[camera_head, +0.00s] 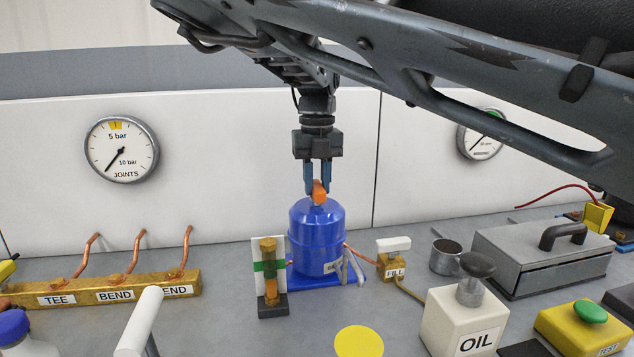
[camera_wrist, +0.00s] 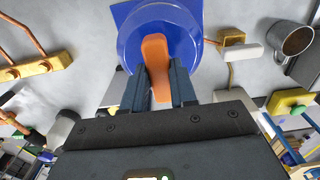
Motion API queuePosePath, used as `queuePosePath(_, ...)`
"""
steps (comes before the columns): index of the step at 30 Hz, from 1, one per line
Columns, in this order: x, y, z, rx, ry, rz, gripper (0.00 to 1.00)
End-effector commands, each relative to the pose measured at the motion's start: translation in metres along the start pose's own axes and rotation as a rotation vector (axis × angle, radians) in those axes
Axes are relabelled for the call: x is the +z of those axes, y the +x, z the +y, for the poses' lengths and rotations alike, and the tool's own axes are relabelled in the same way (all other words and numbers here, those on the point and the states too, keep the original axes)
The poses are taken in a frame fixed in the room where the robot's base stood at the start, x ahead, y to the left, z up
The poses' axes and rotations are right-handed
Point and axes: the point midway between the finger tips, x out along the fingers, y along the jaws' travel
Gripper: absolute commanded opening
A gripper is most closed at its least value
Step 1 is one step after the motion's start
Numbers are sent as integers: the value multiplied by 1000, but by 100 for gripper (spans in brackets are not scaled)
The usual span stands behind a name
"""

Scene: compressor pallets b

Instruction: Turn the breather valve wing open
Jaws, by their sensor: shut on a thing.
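The orange breather valve wing (camera_head: 319,192) stands on top of the blue compressor tank (camera_head: 317,240). My gripper (camera_head: 318,190) points straight down over the tank, with its two blue-grey fingers shut on the wing. In the wrist view the wing (camera_wrist: 156,62) lies between the fingertips (camera_wrist: 158,90), its long side running up and down the picture. The blue tank (camera_wrist: 128,40) is round beneath it.
A brass sight gauge (camera_head: 270,270) stands front left of the tank, and a FILL valve (camera_head: 392,262) stands right. A white OIL block (camera_head: 466,318) is at front right. A brass manifold (camera_head: 120,288) with copper pipes lies left. A grey lidded box (camera_head: 540,258) sits farther right.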

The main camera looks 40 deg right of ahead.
Motion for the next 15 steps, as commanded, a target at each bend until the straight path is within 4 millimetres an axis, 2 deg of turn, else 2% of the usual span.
queuePosePath(11,0,0,1,0,-8,2,0)
queuePosePath(12,0,0,1,0,-8,2,29)
queuePosePath(15,0,0,1,0,-8,1,38)
